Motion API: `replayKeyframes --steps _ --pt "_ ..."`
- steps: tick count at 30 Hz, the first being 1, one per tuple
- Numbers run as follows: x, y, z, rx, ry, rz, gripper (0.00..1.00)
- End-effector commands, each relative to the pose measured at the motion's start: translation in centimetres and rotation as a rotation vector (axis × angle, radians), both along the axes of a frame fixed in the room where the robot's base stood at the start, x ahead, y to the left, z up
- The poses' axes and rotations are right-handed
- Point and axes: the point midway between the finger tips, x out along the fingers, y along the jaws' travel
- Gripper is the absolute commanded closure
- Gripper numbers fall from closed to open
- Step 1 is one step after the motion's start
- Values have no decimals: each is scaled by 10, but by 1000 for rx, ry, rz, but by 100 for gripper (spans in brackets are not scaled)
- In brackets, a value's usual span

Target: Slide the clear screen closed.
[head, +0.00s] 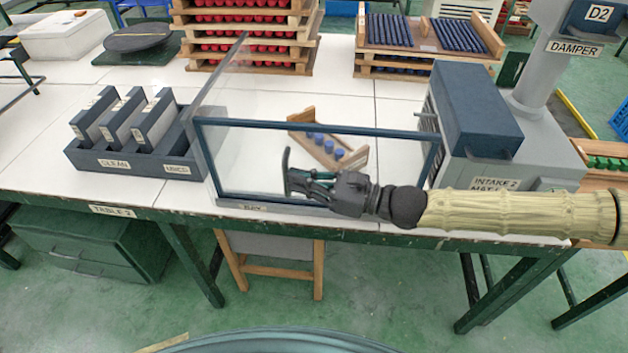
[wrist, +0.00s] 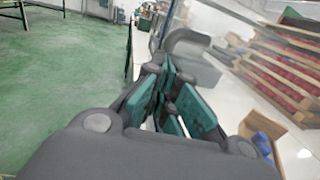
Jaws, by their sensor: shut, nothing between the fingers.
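The clear screen (head: 250,158) has a dark blue frame and stands upright along the front edge of the white table in the head view. Its pane spans most of the bay front, and I cannot tell how far it is slid. My gripper (head: 292,180) is in front of the pane's lower middle, shut and empty. A dark curved upright piece (head: 286,162) is right at the fingertips; it looks like a handle, and I cannot tell whether they touch. In the wrist view the teal-padded fingers (wrist: 172,92) are together, with a grey curved piece (wrist: 188,40) just beyond them.
Behind the screen lies a wooden tray (head: 298,116) with blue pieces. A dark rack (head: 120,165) with upright panels is at left. A grey and blue intake box (head: 478,120) stands at right. Stacked wooden trays (head: 245,28) are behind. The table's front edge is close below my gripper.

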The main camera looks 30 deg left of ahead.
Motion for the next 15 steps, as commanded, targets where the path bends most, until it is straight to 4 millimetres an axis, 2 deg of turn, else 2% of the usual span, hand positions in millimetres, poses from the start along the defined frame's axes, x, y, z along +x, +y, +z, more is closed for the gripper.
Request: replayKeyframes --steps 15 --pt "-3 5 1 1 -1 4 100"
